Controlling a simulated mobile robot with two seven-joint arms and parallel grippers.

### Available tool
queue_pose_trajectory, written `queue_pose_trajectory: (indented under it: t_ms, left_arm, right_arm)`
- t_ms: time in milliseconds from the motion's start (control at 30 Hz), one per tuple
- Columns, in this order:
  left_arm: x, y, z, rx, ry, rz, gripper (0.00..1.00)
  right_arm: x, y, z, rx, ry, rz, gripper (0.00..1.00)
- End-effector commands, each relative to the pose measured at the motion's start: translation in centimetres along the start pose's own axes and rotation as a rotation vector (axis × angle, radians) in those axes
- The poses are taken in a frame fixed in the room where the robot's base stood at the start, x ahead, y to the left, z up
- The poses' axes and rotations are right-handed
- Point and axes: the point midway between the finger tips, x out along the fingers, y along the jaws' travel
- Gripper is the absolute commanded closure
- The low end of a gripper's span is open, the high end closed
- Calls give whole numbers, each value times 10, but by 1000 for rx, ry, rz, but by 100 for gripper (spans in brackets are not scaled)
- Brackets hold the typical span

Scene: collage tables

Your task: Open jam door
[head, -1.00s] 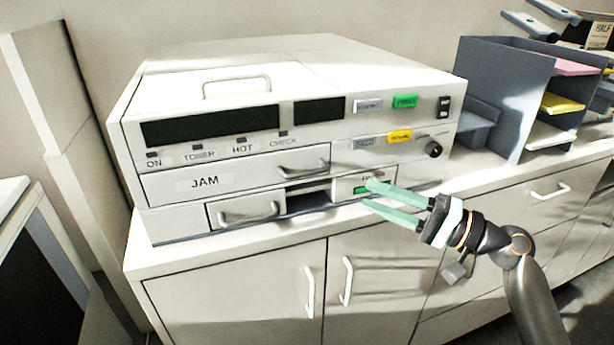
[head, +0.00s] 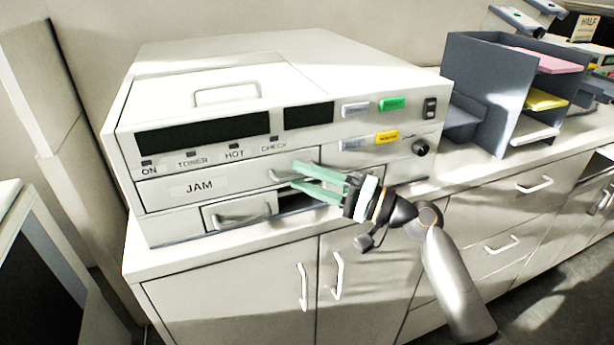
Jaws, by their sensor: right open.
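The jam door (head: 235,180) is the wide panel marked JAM on the front of the white copier (head: 385,75). It looks closed, flush with the front. Its handle (head: 283,177) is at the panel's right end, partly covered by my gripper. My right gripper (head: 298,175) comes in from the right, with its two green fingers open and their tips at the handle, one higher and one lower. I cannot tell whether the fingers touch the handle. My left gripper is not in view.
Below the jam door is a smaller drawer (head: 238,214) with its own handle, next to a dark slot. The copier stands on a white cabinet (head: 240,285) with door handles. A grey paper sorter (head: 480,80) stands to the right.

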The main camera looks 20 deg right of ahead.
Motion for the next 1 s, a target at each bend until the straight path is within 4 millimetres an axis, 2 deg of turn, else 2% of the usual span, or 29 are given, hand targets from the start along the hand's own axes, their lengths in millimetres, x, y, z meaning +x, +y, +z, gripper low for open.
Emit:
queue_pose_trajectory:
  t_ms: [33, 400, 1000]
  left_arm:
    - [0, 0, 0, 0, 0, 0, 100]
    - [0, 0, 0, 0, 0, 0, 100]
    - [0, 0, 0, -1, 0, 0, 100]
  right_arm:
    - [0, 0, 0, 0, 0, 0, 61]
    - [0, 0, 0, 0, 0, -1, 100]
    - [-1, 0, 0, 0, 0, 0, 100]
